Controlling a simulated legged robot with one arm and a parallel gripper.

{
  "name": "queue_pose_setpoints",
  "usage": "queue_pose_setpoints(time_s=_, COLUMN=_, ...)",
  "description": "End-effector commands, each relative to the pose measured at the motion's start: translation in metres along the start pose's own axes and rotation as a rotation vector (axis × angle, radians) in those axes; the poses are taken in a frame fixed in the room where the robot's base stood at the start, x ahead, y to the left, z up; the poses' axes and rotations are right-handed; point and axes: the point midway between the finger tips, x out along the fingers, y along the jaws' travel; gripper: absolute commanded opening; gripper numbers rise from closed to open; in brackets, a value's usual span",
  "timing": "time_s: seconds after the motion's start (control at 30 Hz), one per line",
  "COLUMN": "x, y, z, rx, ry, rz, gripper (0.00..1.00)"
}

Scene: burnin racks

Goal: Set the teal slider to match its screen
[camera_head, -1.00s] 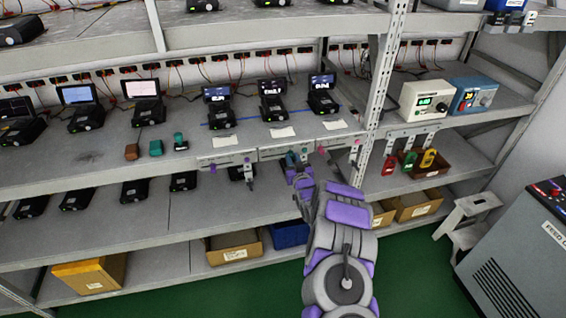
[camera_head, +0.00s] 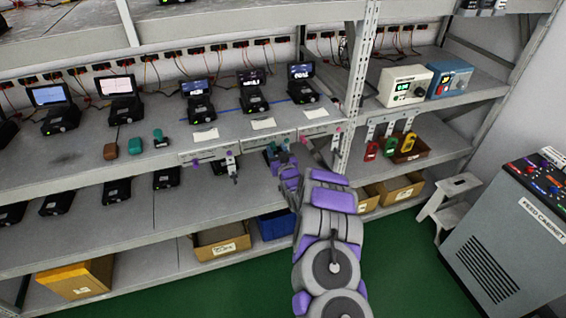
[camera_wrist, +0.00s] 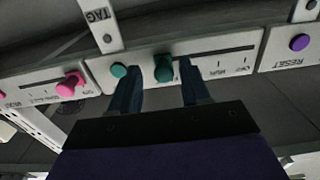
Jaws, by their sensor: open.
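The teal slider knob (camera_wrist: 163,68) sits on a white slotted panel (camera_wrist: 215,55) at the shelf edge. A teal dot (camera_wrist: 119,70) marks the panel beside it. In the wrist view the panel lettering is upside down. My gripper (camera_wrist: 162,88) is open, with one finger on each side of the knob's lower part; I cannot tell whether either finger touches it. In the head view my gripper (camera_head: 287,170) is just below the shelf edge and partly covers the panel. Small screens (camera_head: 250,77) stand above on the shelf; their text is too small to read.
A pink knob (camera_wrist: 72,82) and a purple button (camera_wrist: 299,42) flank the teal slider. A hanging tag (camera_wrist: 101,18) is close above. A step stool (camera_head: 452,200) and feed cabinet (camera_head: 520,235) stand farther right.

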Motion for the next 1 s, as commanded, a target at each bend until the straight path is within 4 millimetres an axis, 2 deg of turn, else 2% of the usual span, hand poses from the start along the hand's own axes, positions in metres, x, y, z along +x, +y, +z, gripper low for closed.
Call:
queue_pose_setpoints(time_s=0.27, x=-0.029, y=0.002, z=0.000, rx=0.005, ry=-0.004, rz=0.002, gripper=0.47)
queue_pose_setpoints(time_s=1.0, x=-0.139, y=0.003, z=0.002, rx=0.004, ry=-0.006, rz=0.003, gripper=0.47)
